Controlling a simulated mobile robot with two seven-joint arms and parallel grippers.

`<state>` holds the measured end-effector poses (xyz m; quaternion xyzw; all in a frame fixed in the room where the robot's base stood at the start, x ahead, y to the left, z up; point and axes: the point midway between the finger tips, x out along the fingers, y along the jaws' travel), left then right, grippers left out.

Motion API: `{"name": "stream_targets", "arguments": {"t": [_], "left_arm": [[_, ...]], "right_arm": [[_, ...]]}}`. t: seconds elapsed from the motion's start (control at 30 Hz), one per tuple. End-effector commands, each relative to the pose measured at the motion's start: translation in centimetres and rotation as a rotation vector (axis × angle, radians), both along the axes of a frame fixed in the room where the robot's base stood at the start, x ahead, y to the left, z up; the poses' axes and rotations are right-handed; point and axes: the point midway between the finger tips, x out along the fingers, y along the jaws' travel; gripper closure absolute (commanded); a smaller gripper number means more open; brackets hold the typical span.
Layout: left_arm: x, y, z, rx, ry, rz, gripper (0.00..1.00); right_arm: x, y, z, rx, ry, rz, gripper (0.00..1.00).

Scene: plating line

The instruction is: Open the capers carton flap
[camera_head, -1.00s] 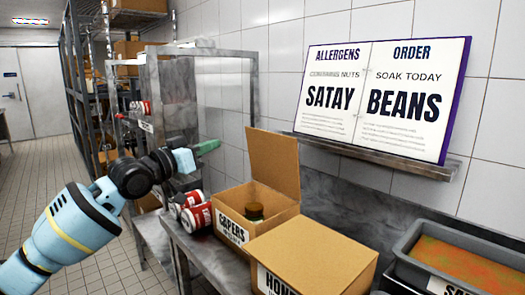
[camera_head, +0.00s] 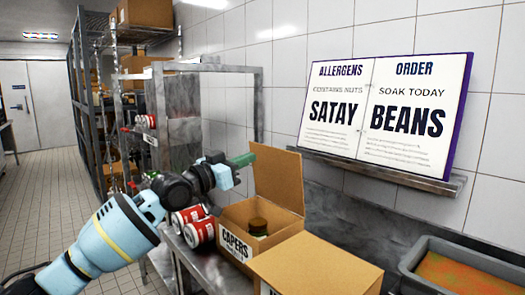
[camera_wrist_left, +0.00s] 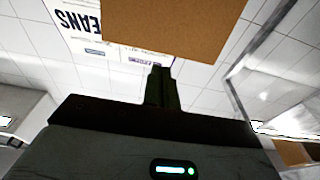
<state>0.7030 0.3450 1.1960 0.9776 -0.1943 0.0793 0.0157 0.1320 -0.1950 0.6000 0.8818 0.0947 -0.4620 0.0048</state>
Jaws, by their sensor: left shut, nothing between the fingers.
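The capers carton (camera_head: 236,246) stands on the metal table with its label facing front left. One flap (camera_head: 278,178) stands upright at its back, and a dark jar (camera_head: 257,226) shows inside. My left gripper (camera_head: 246,159) is shut and empty, its green fingers beside the left edge of the raised flap; I cannot tell whether they touch. My right gripper is not in view.
A closed honey carton (camera_head: 315,268) stands in front right of the capers carton. Red-labelled cans (camera_head: 199,230) lie to its left. A grey tub (camera_head: 470,270) of orange food is at the right. An open book (camera_head: 388,112) rests on a wall shelf (camera_head: 380,175).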

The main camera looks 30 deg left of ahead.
Motion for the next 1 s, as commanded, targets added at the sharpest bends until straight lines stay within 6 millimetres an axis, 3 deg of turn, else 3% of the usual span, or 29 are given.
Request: {"name": "stream_targets", "arguments": {"t": [0.2, 0.4, 1.0], "left_arm": [[3.1, -1.3, 0.7, -0.003, -0.002, 0.0, 1.0], [4.9, -2.0, 0.8, -0.001, 0.0, 0.001, 1.0], [5.8, -2.4, 1.2, 0.004, 0.01, 0.001, 1.0]], "right_arm": [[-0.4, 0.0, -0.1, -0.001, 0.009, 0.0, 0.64], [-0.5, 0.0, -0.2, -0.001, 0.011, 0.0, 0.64], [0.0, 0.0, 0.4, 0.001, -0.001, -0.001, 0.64]]}}
